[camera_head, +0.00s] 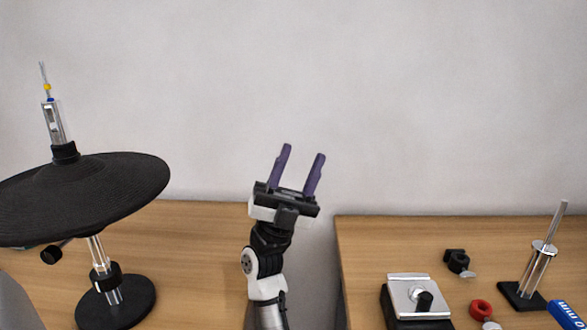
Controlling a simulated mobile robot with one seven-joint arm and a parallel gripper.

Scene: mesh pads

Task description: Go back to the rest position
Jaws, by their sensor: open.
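My gripper (303,158) is raised in the middle of the head view, with its two purple fingers apart and nothing between them. It points up and slightly right, in front of the pale wall and above the gap between two tables. It touches nothing. My arm comes up from the bottom edge below it.
A black mesh pad (85,195) on a metal stand is on the left table (195,240). The right table (370,240) holds a silver-and-black box (415,295), a black clamp (457,262), a red ring (481,309), a rod stand (540,262) and a blue object (567,314).

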